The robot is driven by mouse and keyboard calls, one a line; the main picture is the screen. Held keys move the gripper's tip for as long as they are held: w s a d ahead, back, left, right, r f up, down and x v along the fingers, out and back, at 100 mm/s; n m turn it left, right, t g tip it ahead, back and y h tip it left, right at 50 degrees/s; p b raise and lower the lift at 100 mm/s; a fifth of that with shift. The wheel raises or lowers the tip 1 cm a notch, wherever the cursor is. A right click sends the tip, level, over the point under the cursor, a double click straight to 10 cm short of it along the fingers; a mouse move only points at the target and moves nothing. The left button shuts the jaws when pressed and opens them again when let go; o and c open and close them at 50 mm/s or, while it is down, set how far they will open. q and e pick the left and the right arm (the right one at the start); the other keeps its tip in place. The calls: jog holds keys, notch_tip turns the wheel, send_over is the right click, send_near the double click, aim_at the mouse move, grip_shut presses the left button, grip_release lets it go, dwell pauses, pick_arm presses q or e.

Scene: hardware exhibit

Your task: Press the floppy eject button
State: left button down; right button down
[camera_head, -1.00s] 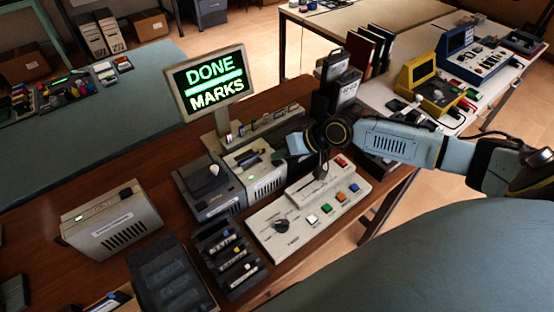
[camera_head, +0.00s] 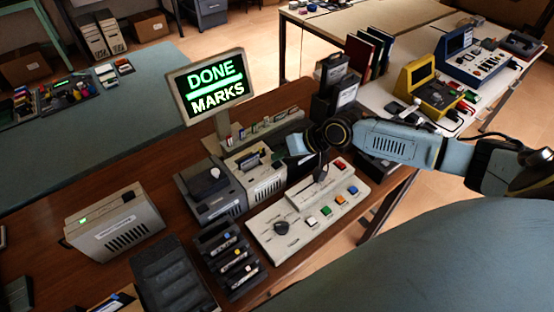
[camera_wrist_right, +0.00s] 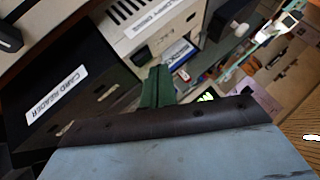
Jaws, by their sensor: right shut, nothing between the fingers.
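My right gripper (camera_head: 292,150) is beside the middle beige box (camera_head: 265,185), which has vents and slots on top; its fingertips are hard to make out there. In the right wrist view its two green fingers (camera_wrist_right: 157,86) are shut together and empty. They point toward a beige box (camera_wrist_right: 155,25) with vents and a label, near a blue item (camera_wrist_right: 180,53) with a white label. Another beige box (camera_head: 115,225) with a green light stands at the left. I cannot tell which box is the floppy drive. The eject button is not discernible. My left gripper is not in view.
A dark box labelled card reader (camera_wrist_right: 75,85) fills the left of the wrist view. A control panel (camera_head: 275,235) with coloured buttons and a knob lies before my right arm. A monitor (camera_head: 208,85) reads "DONE MARKS". A dark rack (camera_head: 228,262) stands in front; bare wood (camera_head: 170,215) lies left.

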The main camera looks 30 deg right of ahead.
dwell(0.3)
notch_tip(320, 180, up, 5)
jog(key=p, duration=0.5)
dwell(0.8)
